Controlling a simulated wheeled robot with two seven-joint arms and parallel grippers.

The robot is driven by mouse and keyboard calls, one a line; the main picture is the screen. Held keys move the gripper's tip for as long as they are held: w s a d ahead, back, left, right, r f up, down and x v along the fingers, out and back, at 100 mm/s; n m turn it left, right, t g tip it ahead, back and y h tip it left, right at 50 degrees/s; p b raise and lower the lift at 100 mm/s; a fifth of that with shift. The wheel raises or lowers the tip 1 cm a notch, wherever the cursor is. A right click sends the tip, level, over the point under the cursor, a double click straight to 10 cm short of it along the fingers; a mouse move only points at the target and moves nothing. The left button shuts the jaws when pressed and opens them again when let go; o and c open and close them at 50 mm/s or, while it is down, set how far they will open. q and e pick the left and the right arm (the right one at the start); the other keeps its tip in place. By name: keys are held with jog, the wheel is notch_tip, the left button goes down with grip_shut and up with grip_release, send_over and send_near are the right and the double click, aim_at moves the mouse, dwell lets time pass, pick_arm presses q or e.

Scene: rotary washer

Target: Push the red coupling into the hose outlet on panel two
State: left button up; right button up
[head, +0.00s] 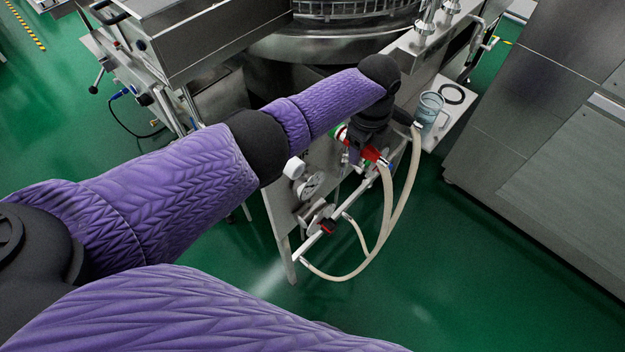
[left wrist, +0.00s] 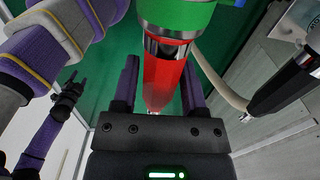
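In the left wrist view a red cylindrical coupling (left wrist: 165,78) with a steel collar at its upper end lies between my left gripper's two fingers. A green ring-like part (left wrist: 178,16) sits above it. My left gripper (left wrist: 160,78) is open, its fingers standing apart on either side of the red part; a small gap shows at the left finger, and contact at the right is unclear. In the head view red parts (head: 374,154) show at the panel below my dark left gripper (head: 362,148), which hides much of the outlet. My right gripper (left wrist: 72,84) appears small in the left wrist view.
Below the outlet, a panel carries a pressure gauge (head: 311,185) and a pipe with a red-marked valve (head: 327,227). Pale hoses (head: 386,205) loop down beside it. A clear cup (head: 429,107) stands on a shelf. A steel cabinet (head: 540,130) stands right; green floor between is clear.

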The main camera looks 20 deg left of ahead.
pick_arm(q)
jog(key=shift+o, duration=1.4)
notch_tip(320, 180, up, 10)
jog(key=p, duration=0.2)
jog(key=shift+f+p, duration=0.25)
jog(key=shift+p, duration=0.15)
jog(key=shift+r, duration=0.25)
jog(key=shift+f, duration=0.1)
pick_arm(e)
jog(key=r, duration=0.1)
jog(key=d+r, duration=0.1)
jog(key=shift+r, duration=0.4)
